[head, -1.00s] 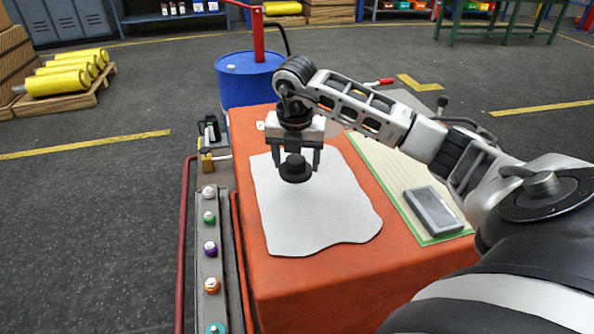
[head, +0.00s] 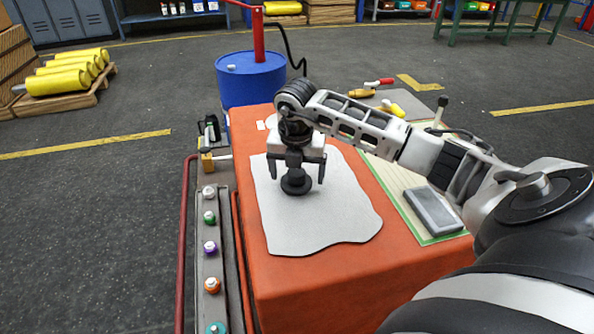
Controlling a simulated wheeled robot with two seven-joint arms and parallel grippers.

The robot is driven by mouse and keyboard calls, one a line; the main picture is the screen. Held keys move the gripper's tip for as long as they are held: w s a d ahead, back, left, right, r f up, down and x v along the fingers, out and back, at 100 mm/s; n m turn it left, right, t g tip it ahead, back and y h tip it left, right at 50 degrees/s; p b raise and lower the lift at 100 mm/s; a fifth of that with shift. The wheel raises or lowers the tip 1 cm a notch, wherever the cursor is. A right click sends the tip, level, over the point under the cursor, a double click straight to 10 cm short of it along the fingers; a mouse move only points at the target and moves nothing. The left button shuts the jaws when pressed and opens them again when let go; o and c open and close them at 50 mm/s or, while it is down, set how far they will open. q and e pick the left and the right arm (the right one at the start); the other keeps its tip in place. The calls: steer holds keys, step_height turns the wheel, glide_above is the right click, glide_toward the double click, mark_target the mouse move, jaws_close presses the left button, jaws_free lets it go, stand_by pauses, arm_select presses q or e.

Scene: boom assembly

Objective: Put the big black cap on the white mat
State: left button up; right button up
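The big black cap (head: 296,185) sits upright on the white mat (head: 315,222), in the mat's upper part, with its narrower knob on top. My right gripper (head: 297,175) is just above and around the cap. Its two fingers stand apart, one on each side, with a visible gap to the cap. The mat lies flat on the orange-covered table (head: 320,285). My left gripper is not in view.
A grey tablet-like box (head: 433,211) lies on a green-edged board to the right. A rail with several coloured knobs (head: 210,248) runs along the left of the table. A blue drum (head: 250,80) stands behind. The mat's front part is clear.

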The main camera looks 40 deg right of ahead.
mark_target(296, 175)
step_height(296, 175, up, 12)
steer(key=s+a, duration=0.1)
steer(key=shift+a+p, duration=0.2)
steer(key=shift+p, duration=0.1)
steer(key=shift+s, duration=0.1)
stand_by(1.6)
